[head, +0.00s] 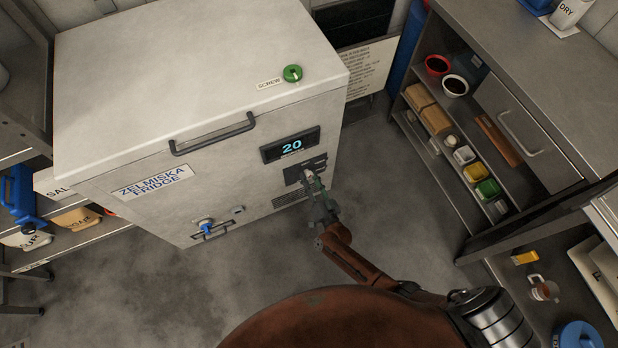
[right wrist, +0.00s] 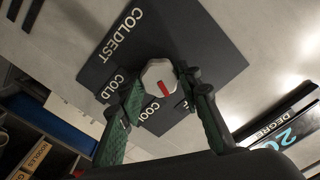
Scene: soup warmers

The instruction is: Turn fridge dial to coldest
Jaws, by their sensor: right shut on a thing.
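The fridge (head: 215,150) is a large pale box labelled ZELMISKA FRIDGE, with a blue 20 on its display (head: 291,146). The black dial panel (head: 304,171) is below the display. In the right wrist view the dial (right wrist: 158,76) is a whitish knob with a red mark, on the black panel (right wrist: 215,62) lettered COLDEST, COLD and COOL. The red mark lies on the knob's side away from COLDEST, nearer COOL. My right gripper (head: 312,182) is at the panel, its green fingers (right wrist: 160,84) shut on the dial from both sides. My left gripper is out of view.
A green knob labelled SCREW (head: 292,73) sits on the fridge top. A blue valve (head: 206,226) is low on its front, and a handle (head: 212,136) runs along the upper edge. Shelves with several containers stand right. The floor (head: 400,220) between is clear.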

